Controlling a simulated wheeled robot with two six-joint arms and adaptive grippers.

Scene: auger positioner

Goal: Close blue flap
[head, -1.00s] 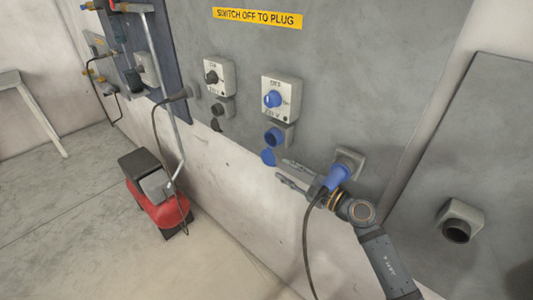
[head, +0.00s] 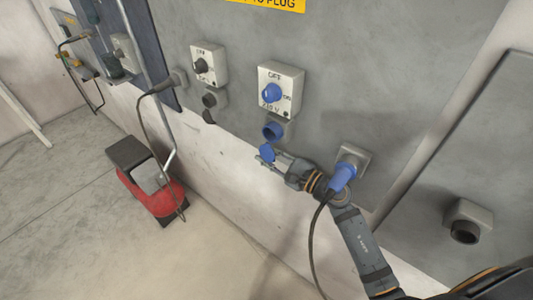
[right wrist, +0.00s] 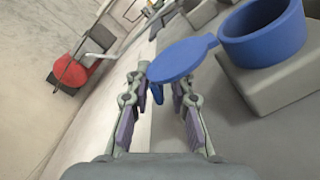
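The blue flap (head: 267,153) hangs open below the blue socket (head: 273,131) on the grey wall panel. In the right wrist view the flap (right wrist: 182,60) shows as a flat blue disc joined to the socket ring (right wrist: 262,32) by a small hinge. My right gripper (head: 272,160) is at the flap, from below and the right. In the right wrist view its two fingers (right wrist: 160,98) stand apart, with a small blue part of the flap showing between them. I cannot tell whether they touch it. My left gripper is not in view.
A blue plug (head: 342,177) with a dark cable sits in a wall socket beside my right arm. A switch box (head: 281,89) marked OFF is above the blue socket. A red and black machine (head: 150,182) stands on the floor at left.

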